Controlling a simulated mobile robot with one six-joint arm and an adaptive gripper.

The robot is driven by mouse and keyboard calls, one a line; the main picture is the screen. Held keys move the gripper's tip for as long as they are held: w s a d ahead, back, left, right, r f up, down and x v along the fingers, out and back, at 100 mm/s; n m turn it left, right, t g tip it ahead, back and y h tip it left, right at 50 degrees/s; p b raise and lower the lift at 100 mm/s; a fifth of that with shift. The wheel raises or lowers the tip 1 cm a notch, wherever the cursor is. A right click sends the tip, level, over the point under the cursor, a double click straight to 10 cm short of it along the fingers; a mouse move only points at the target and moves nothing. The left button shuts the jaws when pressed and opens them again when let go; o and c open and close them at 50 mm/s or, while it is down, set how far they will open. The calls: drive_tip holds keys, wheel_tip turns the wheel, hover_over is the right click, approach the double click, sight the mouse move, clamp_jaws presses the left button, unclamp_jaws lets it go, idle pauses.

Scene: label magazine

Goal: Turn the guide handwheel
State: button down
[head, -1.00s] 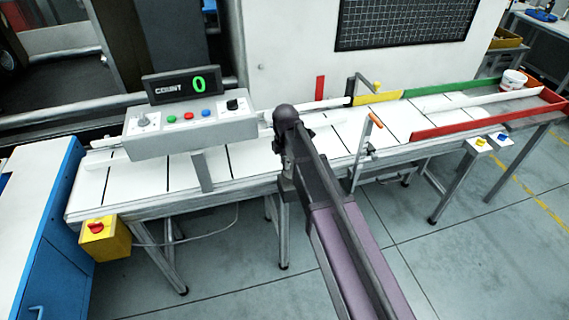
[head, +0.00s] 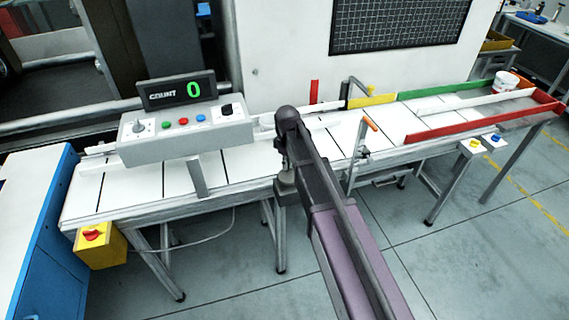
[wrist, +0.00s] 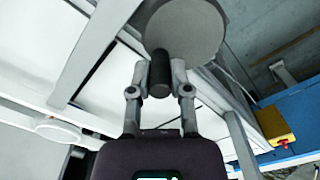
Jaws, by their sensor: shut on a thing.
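The guide handwheel shows in the wrist view as a round grey disc (wrist: 190,28) with a dark cylindrical handle (wrist: 160,75) standing out from it. My gripper (wrist: 160,80) has its two fingers on either side of this handle and is shut on it. The disc lies just beyond the fingertips, partly cut off by the top edge. In the head view my own arm covers the gripper and most of the front edge there, so the handwheel cannot be made out clearly.
The white conveyor (head: 235,165) runs across the scene. A control box (head: 185,135) with a display (head: 178,92) reading 0 stands on it. A yellow switch box (head: 100,245) hangs at the left, by a blue cabinet (head: 35,240). An orange-handled lever (head: 370,124) stands right of my arm.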

sight(293, 182)
drive_tip(key=m, duration=0.2)
drive_tip(key=d+m, duration=0.1)
drive_tip(key=shift+d+m, duration=0.1)
drive_tip(key=shift+m, duration=0.3)
drive_tip(key=m, duration=0.3)
drive_tip(key=d+m, duration=0.1)
drive_tip(key=shift+s, duration=0.3)
drive_tip(key=m, duration=0.3)
drive_tip(key=d+m, duration=0.1)
drive_tip(key=m, duration=0.1)
drive_tip(key=shift+s, duration=0.35)
drive_tip(key=m, duration=0.1)
drive_tip(key=s+m, duration=0.1)
drive_tip(key=m, duration=0.1)
drive_tip(key=shift+d+m, duration=0.15)
drive_tip(key=shift+m, duration=0.15)
drive_tip(key=m, duration=0.2)
drive_tip(key=s+m, duration=0.1)
drive_tip(key=m, duration=0.5)
drive_tip(key=shift+s, duration=0.4)
drive_tip(key=m, duration=0.3)
drive_tip(key=shift+s+a+m, duration=0.3)
drive_tip(key=shift+s+m, duration=0.05)
drive_tip(key=shift+m, duration=0.05)
drive_tip(key=shift+s+a+m, duration=0.15)
drive_tip(key=shift+m, duration=0.75)
drive_tip(key=shift+s+a+m, duration=0.15)
drive_tip(key=shift+m, duration=0.75)
